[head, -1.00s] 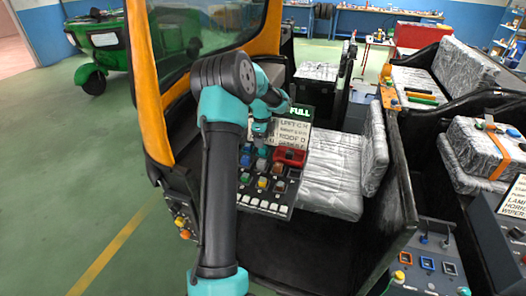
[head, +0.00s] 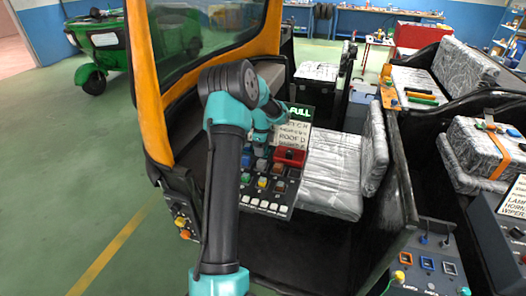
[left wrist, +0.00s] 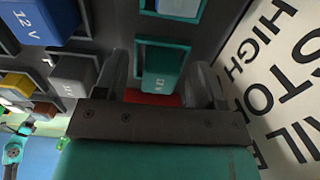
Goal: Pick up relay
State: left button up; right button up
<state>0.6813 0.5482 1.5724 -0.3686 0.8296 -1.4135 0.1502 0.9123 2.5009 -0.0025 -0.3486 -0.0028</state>
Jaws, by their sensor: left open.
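My left gripper (left wrist: 160,85) is open, its two dark fingers on either side of a teal relay (left wrist: 165,70) in the left wrist view. I cannot tell whether the fingers touch it. A red surface shows just below this relay. A blue relay marked 12 V (left wrist: 45,20), a grey relay (left wrist: 70,75) and a yellow relay (left wrist: 18,85) sit in sockets to the left. In the head view the left gripper (head: 262,148) is over the upper part of the relay panel (head: 265,205) and hides some of it. My right gripper is not in view.
A red block (head: 290,156) sits on the panel near the gripper. A lettered card (head: 291,137) stands behind it. The silver seat (head: 330,180) is to the right and the orange frame post (head: 150,90) to the left. A second panel (head: 428,265) is at lower right.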

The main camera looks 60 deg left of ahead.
pick_arm(q)
jog(key=shift+c, duration=0.3)
jog(key=c, duration=1)
jog(key=shift+o, duration=0.2)
jog(key=shift+r, duration=0.15)
notch_tip(320, 180, up, 10)
jog(key=shift+f, duration=0.15)
